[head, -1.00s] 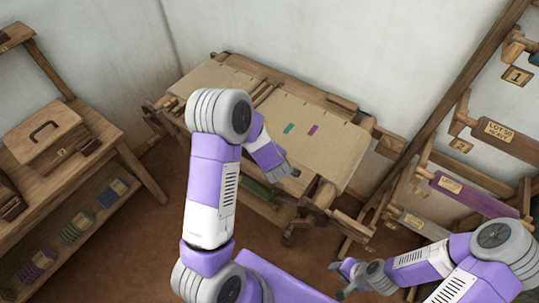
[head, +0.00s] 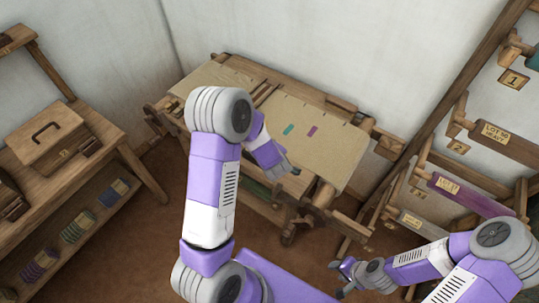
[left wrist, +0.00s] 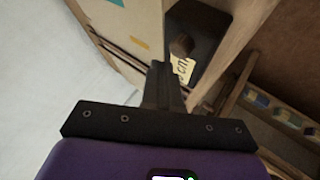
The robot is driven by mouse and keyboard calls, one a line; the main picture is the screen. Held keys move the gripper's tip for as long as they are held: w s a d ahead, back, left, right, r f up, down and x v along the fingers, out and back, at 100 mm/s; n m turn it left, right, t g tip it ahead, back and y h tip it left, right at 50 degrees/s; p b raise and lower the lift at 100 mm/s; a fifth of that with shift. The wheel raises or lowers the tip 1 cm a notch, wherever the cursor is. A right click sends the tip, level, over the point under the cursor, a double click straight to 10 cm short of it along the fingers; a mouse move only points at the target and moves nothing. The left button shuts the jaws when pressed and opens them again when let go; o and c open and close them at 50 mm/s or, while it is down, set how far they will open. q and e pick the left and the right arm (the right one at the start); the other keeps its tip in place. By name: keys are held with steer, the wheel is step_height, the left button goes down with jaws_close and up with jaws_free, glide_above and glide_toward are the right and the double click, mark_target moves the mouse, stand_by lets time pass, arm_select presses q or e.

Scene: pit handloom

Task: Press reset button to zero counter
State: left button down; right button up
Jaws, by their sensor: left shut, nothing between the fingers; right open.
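In the left wrist view, a dark plate (left wrist: 209,28) on the loom's wooden side carries a round brown knob (left wrist: 181,46), which looks like the reset button. A pale label (left wrist: 184,71) with dark letters sits just below it, partly covered by my fingers. My left gripper (left wrist: 166,72) is shut and empty, its tips just short of the knob in the picture; I cannot tell whether they touch anything. In the head view my left gripper (head: 290,168) is over the loom's near right side, and the plate is hidden there. My right gripper (head: 343,272) is open and empty, low at the right.
The loom (head: 225,75) with its cream cloth (head: 335,150) stands ahead. A bench (head: 100,125) with a wooden box (head: 45,135) is at the left. A rack with labelled rollers (head: 470,195) is at the right. Brown floor (head: 310,260) is clear between my arms.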

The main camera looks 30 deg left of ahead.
arm_select(q)
step_height(320, 180, up, 5)
steer(key=p, duration=0.4)
stand_by(0.4)
stand_by(0.5)
